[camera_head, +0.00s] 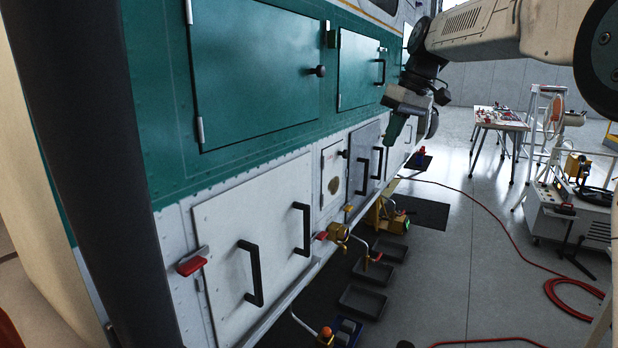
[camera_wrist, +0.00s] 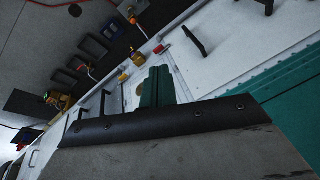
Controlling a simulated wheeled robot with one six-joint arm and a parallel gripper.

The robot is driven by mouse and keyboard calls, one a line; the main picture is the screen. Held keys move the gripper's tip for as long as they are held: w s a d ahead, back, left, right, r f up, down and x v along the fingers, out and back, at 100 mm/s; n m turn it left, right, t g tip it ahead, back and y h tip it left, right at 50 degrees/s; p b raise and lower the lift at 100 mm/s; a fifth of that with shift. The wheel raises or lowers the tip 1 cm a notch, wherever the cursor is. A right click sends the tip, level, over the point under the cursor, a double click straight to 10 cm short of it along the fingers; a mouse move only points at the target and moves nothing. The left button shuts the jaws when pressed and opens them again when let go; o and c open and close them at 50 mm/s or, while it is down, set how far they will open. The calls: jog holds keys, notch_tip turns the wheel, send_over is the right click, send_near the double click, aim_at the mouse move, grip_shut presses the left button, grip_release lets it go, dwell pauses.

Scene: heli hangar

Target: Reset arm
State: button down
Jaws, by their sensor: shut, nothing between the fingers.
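My gripper (camera_head: 396,128) hangs from my arm at the upper right of the head view, beside the helicopter's side. Its green fingers point down and are shut with nothing between them. In the wrist view the green fingers (camera_wrist: 157,88) show together in the middle, in front of the white lower panels. The gripper is in front of the small panels with black handles in the head view; I cannot tell the exact gap to them.
The helicopter side has green doors (camera_head: 255,75) above and a white panel (camera_head: 255,240) with two black handles below. Black trays (camera_head: 362,301) lie on the floor beneath. A table (camera_head: 500,119) and a cart (camera_head: 570,210) stand right. A red hose (camera_head: 490,215) crosses the open floor.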

jog(key=s+d+f+m+h, duration=0.1)
jog(key=s+f, duration=0.4)
jog(key=s, duration=0.9)
jog(key=s+d+f+m+h, duration=0.1)
jog(key=s+d+f+m, duration=0.3)
jog(key=s, duration=1)
jog(key=s+d+f+m+h, duration=0.1)
jog(key=s+f, duration=0.6)
jog(key=s, duration=0.7)
jog(key=shift+s+d+f+m, duration=0.15)
jog(key=shift+s+d+m, duration=0.1)
jog(key=shift+d+m, duration=0.6)
jog(key=shift+d, duration=0.1)
jog(key=c, duration=2.1)
grip_release()
jog(key=shift+c, duration=0.2)
